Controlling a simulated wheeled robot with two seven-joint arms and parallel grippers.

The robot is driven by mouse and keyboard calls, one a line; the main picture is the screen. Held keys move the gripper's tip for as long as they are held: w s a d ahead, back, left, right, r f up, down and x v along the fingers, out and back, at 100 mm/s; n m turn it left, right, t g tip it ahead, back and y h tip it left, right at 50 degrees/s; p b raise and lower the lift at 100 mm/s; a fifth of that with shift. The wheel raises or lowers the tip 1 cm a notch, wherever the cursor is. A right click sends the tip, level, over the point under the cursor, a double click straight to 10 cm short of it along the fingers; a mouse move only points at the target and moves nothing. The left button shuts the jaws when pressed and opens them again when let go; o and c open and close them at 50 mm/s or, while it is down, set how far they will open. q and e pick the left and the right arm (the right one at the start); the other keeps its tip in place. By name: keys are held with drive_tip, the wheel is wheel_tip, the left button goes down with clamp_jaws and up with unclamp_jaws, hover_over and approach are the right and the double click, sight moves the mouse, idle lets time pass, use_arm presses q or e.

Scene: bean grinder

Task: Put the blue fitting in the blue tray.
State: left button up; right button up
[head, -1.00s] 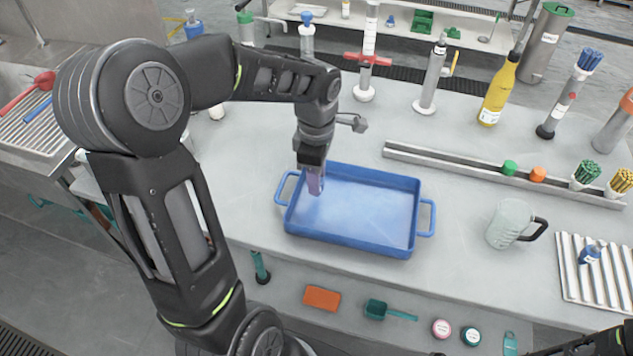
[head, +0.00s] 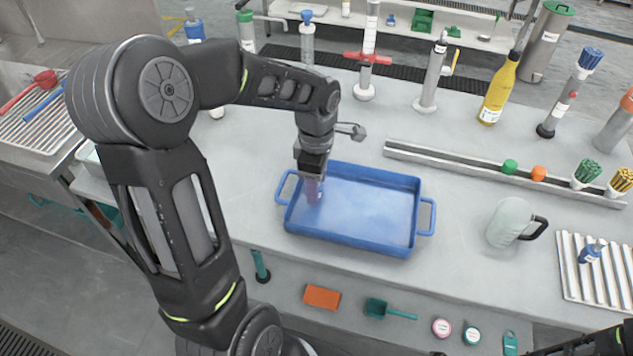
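The blue tray (head: 385,246) lies flat on the grey table, with a handle at each end. My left gripper (head: 313,190) points down inside the tray's left end, close to its floor. A bluish-purple shape shows at its fingertips; I cannot tell whether this is the blue fitting or the fingers themselves, nor whether the fingers are open. No blue fitting can be clearly made out in the tray. My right gripper is not in view; only a dark part of my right arm shows at the bottom right corner.
A grey mug (head: 506,224) stands right of the tray. A ribbed rack (head: 588,278) at the right edge holds a small blue item (head: 591,252). A metal rail (head: 455,166), a yellow bottle (head: 499,92) and labelled cylinders stand behind. The table between tray and mug is clear.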

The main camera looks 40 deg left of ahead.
use_arm(q)
wheel_tip(320, 180, up, 12)
drive_tip(key=shift+r, duration=0.2)
idle(0.4)
